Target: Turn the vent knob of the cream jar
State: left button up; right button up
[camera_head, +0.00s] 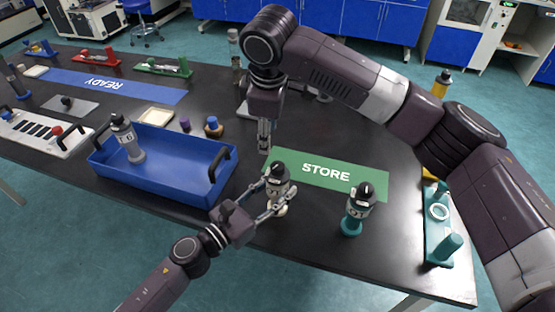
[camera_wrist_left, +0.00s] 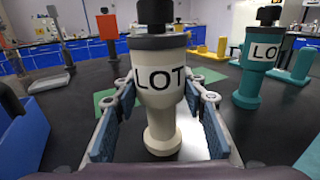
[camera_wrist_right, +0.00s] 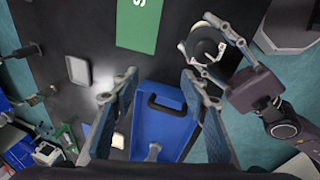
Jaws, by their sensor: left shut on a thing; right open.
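The cream jar (camera_head: 278,188) stands upright on the black table at the near edge of the green STORE mat (camera_head: 327,171). It has a dark cap with the vent knob (camera_head: 277,170) on top. In the left wrist view the jar (camera_wrist_left: 163,128) shows a LOT label, with the blue finger pads on both sides of it. My left gripper (camera_head: 268,202) is shut on the jar. My right gripper (camera_head: 264,142) points down, open and empty, behind and left of the jar. In the right wrist view its fingers (camera_wrist_right: 158,82) are apart, and the jar's top (camera_wrist_right: 205,46) is to their right.
A teal jar (camera_head: 357,211) stands right of the cream jar. A blue tray (camera_head: 183,189) with a grey jar (camera_head: 128,140) inside is on the left. A teal fixture (camera_head: 440,238) is near the right table edge. A small blue-and-orange piece (camera_head: 213,127) stands behind the tray.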

aim_at(277, 165)
jog(key=s+d+r+n+g, duration=0.25)
jog(key=s+r, duration=0.25)
jog(key=r, duration=0.3)
jog(key=shift+g, duration=0.25)
notch_tip(277, 165, down, 12)
jog(key=shift+s+a+r, duration=0.1)
jog(key=shift+r, duration=0.05)
grip_shut()
